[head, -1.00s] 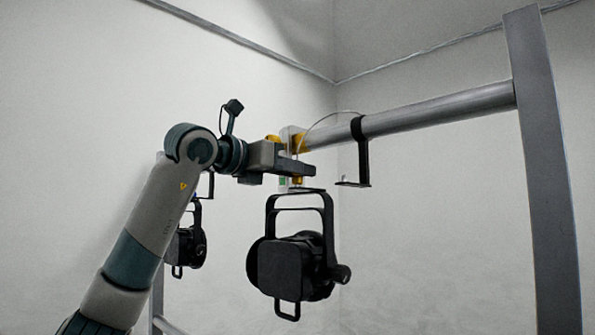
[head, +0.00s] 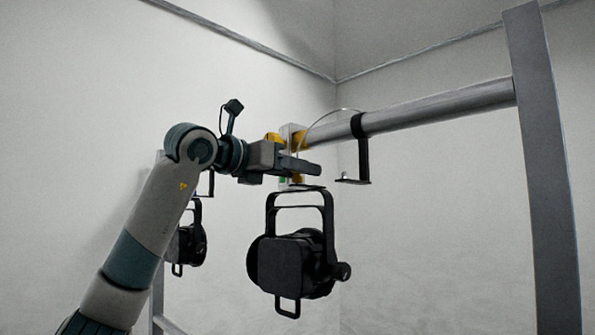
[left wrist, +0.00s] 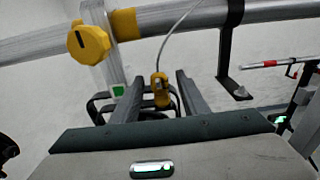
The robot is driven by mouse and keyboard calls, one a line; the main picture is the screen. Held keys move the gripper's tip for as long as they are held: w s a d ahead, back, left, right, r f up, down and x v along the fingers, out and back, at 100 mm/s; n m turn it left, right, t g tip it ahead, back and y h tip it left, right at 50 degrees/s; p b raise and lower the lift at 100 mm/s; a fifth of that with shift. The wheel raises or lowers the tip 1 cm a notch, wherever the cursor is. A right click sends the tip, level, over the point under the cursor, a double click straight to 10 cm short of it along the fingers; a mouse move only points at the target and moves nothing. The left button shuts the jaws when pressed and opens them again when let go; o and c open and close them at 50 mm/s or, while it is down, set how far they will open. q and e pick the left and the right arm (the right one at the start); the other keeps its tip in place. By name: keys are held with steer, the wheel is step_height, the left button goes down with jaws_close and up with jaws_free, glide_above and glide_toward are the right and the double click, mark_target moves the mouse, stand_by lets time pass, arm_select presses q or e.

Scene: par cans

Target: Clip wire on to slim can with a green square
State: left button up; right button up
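The black can (head: 285,265) with a green square hangs under the pipe in the head view. The green square (left wrist: 118,91) is on the upright clamp plate above it in the left wrist view. My left gripper (head: 303,168) is at the clamp, just above the can's yoke. In the left wrist view its two fingers are apart, with a yellow clip (left wrist: 160,91) between them and a visible gap on each side. A thin wire (left wrist: 175,38) runs from the clip up toward the pipe. Whether the clip is fastened to the yoke is unclear. My right gripper is not in view.
A pipe (head: 440,107) crosses to a metal upright (head: 545,170) at the right. An empty black bracket (head: 364,160) hangs right of the can. A second black can (head: 187,245) hangs behind my left arm. A yellow knob (left wrist: 88,42) sticks out near the clamp.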

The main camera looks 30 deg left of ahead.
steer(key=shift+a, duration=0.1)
arm_select(q)
steer(key=b+v, duration=0.4)
steer(key=v, duration=1.3)
steer(key=shift+s, duration=0.25)
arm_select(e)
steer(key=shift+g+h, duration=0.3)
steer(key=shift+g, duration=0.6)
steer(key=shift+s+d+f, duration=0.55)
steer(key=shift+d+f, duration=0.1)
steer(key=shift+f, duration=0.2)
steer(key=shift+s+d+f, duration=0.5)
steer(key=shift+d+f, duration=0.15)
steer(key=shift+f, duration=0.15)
arm_select(q)
steer(key=shift+a, duration=0.1)
